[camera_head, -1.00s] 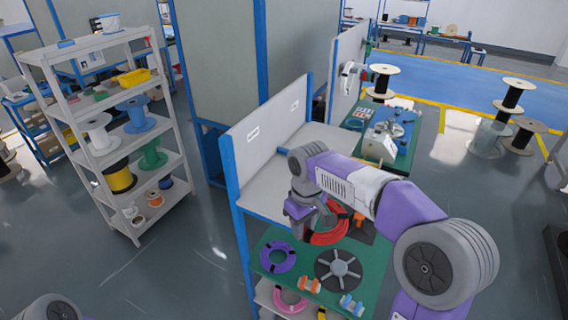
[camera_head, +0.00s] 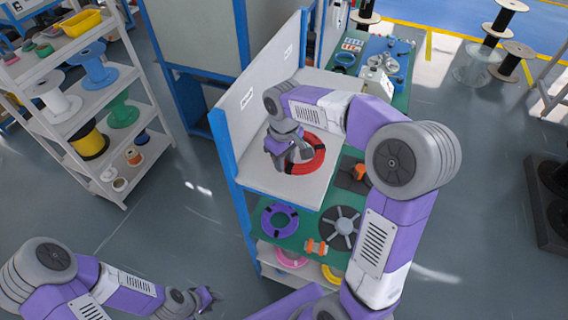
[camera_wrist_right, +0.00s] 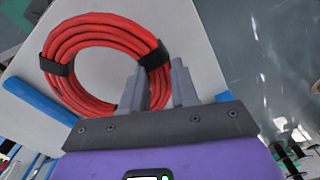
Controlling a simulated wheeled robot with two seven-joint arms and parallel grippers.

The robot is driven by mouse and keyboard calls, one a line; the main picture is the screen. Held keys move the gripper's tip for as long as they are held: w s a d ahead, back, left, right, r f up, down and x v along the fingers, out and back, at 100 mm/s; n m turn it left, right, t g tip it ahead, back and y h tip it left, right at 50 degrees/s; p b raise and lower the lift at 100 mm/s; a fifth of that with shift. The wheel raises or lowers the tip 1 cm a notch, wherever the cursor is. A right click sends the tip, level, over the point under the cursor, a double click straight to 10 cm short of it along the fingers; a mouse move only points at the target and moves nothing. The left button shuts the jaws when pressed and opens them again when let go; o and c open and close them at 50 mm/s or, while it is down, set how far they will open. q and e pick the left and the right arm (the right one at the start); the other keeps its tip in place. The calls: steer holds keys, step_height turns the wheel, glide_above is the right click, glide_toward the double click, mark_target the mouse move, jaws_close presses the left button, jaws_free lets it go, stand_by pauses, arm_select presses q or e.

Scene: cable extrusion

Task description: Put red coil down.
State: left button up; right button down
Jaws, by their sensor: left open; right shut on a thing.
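The red coil (camera_head: 312,158), a ring of red cable with black ties, is at the white top shelf (camera_head: 262,178) of the blue-framed workbench. My right gripper (camera_head: 296,156) is shut on one side of it. In the right wrist view the red coil (camera_wrist_right: 72,45) lies flat over the pale surface, its near right side between the fingers of my right gripper (camera_wrist_right: 158,88). I cannot tell whether the coil touches the shelf. My left gripper (camera_head: 207,297) is open and empty, low at the left, away from the bench.
A green lower shelf (camera_head: 262,232) holds a purple coil (camera_head: 279,220), a dark spoked reel (camera_head: 340,226) and an orange spool (camera_head: 316,247). A white panel (camera_head: 262,85) bounds the top shelf behind. A storage rack (camera_head: 90,165) with spools stands at left.

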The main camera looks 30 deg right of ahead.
steer(key=shift+f, duration=1.55)
steer(key=shift+f, duration=0.15)
steer(key=c, duration=0.9)
jaws_free()
steer(key=shift+o, duration=0.2)
